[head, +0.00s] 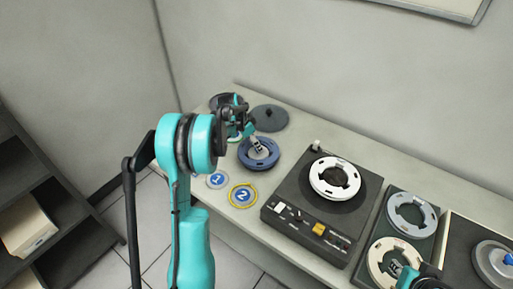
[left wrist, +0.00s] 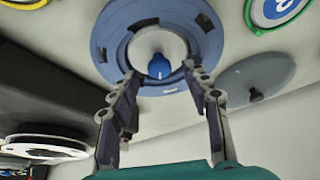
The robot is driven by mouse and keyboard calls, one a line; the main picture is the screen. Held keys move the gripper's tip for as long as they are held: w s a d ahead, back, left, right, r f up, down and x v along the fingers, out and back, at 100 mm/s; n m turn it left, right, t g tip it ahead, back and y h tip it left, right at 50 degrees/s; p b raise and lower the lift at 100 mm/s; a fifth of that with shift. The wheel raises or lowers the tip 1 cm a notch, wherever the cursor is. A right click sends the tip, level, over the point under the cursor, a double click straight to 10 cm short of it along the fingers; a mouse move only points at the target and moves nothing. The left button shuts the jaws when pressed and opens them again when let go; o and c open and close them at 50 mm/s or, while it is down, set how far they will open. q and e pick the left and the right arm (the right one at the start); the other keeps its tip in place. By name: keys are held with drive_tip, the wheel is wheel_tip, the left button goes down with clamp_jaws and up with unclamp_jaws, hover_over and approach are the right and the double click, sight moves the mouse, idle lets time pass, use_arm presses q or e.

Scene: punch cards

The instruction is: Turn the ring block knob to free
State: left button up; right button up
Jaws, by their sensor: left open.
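The blue ring block (head: 254,163) sits on the bench beneath my left gripper (head: 258,146), which partly covers it in the head view. The left wrist view shows the ring block (left wrist: 112,38) close up, with a pale round hub and a small blue knob (left wrist: 160,66) at its centre. My left gripper (left wrist: 160,76) is open, its fingers on either side of the knob with gaps visible. Whether the fingers are level with the knob is unclear. Part of my right arm (head: 420,279) shows at the lower right; its fingers are not clear.
A tape deck (head: 280,228) with a white ring (head: 335,178) stands right of the ring block. A dark grey disc (head: 269,118) lies behind. Round markers, a blue one (head: 217,180) and a yellow-rimmed one (head: 243,195), lie in front. Another panel (head: 428,245) carries two pale rings.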

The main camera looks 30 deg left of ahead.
use_arm(q)
drive_tip(key=shift+x, duration=0.9)
drive_tip(key=shift+d, duration=0.1)
clamp_jaws()
